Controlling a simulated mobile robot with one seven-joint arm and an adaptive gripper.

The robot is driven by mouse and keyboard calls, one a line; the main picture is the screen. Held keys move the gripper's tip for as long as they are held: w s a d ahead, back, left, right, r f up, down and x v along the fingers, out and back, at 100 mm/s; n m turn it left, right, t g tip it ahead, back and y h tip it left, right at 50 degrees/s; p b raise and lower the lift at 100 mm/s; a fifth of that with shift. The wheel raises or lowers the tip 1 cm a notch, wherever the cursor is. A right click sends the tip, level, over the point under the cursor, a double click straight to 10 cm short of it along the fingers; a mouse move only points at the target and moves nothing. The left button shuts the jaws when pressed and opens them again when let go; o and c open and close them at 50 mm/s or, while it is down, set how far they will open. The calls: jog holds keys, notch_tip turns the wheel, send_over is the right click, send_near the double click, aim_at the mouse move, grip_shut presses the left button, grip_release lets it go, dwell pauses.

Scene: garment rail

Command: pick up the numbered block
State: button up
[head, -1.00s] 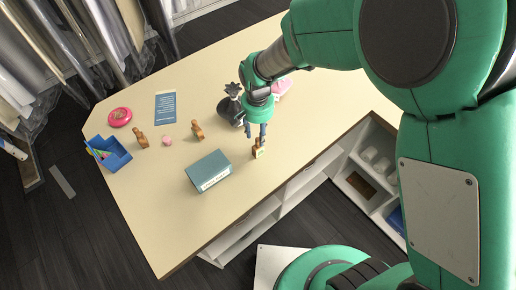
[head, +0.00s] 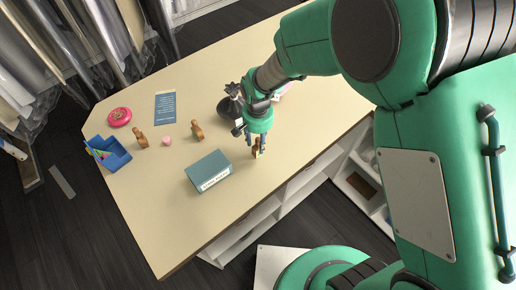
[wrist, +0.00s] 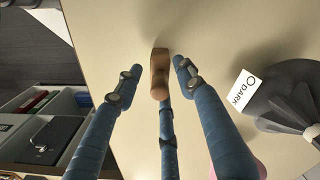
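A small wooden block (head: 257,152) with a pale face stands on the table right of the teal box in the head view; any number on it is too small to read. My gripper (head: 259,142) is just above it, pointing down. In the wrist view, a brown wooden piece with a rounded end (wrist: 159,75) lies between the spread blue fingers of my gripper (wrist: 153,80). Gaps show between it and the two side fingers; whether the lower middle finger touches it, I cannot tell. The gripper is open.
A teal box (head: 208,170) stands left of the block. A dark vase-like object (head: 230,106) with a white tag is behind the gripper. Two wooden pieces (head: 197,131), a pink cylinder (head: 166,142), a red disc (head: 119,117) and a blue bin (head: 108,153) are farther left. The near-left tabletop is clear.

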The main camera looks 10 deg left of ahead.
aim_at(258, 139)
grip_shut()
jog(key=shift+r, duration=0.15)
jog(key=shift+r, duration=0.55)
notch_tip(258, 139, up, 2)
jog(key=shift+r, duration=0.1)
jog(key=s+d, duration=0.3)
jog(key=s, duration=0.4)
jog(key=s+d+r, duration=0.1)
jog(key=s+d, duration=0.3)
jog(key=s, duration=0.3)
jog(key=shift+s+r, duration=0.15)
jog(key=shift+r, duration=0.1)
jog(key=shift+d, duration=0.1)
